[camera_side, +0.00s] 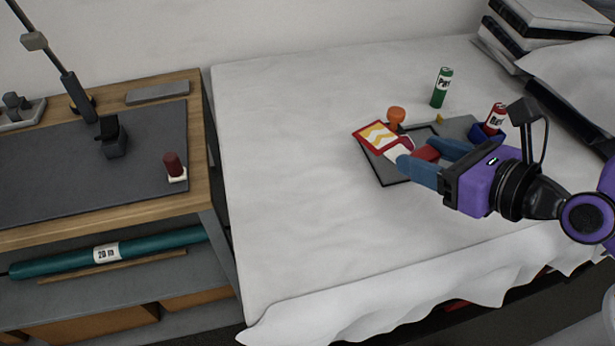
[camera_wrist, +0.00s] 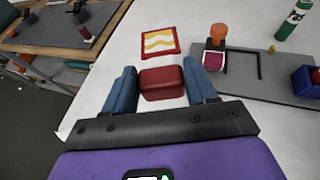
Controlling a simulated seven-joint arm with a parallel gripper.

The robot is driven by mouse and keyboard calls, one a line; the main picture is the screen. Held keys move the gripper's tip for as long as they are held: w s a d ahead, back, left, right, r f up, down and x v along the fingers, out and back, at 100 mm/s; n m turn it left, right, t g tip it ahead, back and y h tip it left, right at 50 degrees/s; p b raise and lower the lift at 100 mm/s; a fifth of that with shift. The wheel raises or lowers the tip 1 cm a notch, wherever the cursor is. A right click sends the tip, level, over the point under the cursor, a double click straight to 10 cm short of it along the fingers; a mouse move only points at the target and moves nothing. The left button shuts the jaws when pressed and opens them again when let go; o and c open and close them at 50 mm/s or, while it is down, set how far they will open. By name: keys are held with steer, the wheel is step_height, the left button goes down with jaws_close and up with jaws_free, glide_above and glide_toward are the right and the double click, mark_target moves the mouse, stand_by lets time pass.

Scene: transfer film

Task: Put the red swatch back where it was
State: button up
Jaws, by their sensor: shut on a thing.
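My gripper (camera_side: 422,160) has its two blue fingers on either side of a thick red, round-edged piece, which I take to be the red swatch (camera_wrist: 162,82). It is gripped between the fingers in the wrist view, low over the white-covered table; whether it touches the surface is not clear. In the side view the swatch (camera_side: 426,153) is partly hidden by the fingers. A grey board (camera_side: 394,179) with a dark open frame lies beside it. A red-bordered card with yellow and white waves (camera_wrist: 158,41) lies just beyond the swatch.
An orange-knobbed tool (camera_side: 396,115) stands on the board, with a pinkish-red square (camera_wrist: 213,63) in front of it. A green can (camera_side: 442,88) stands behind. A red can (camera_side: 495,119) sits in a blue holder. The table's left side is clear. A wooden bench (camera_side: 100,215) stands left.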

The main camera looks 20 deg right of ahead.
steer(key=shift+s+a+n, duration=0.3)
steer(key=shift+s+a, duration=0.1)
steer(key=shift+a, duration=0.4)
steer(key=shift+w+a+f, duration=1.95)
steer(key=shift+w+a, duration=1.05)
steer(key=shift+a, duration=0.05)
glide_above(327, 200)
step_height(327, 200, down, 6)
steer(key=shift+d+r, duration=0.1)
steer(key=shift+r, duration=0.05)
steer(key=shift+f+y, duration=0.4)
steer(key=shift+f, duration=1.2)
steer(key=shift+f, duration=0.15)
steer(key=o, duration=1)
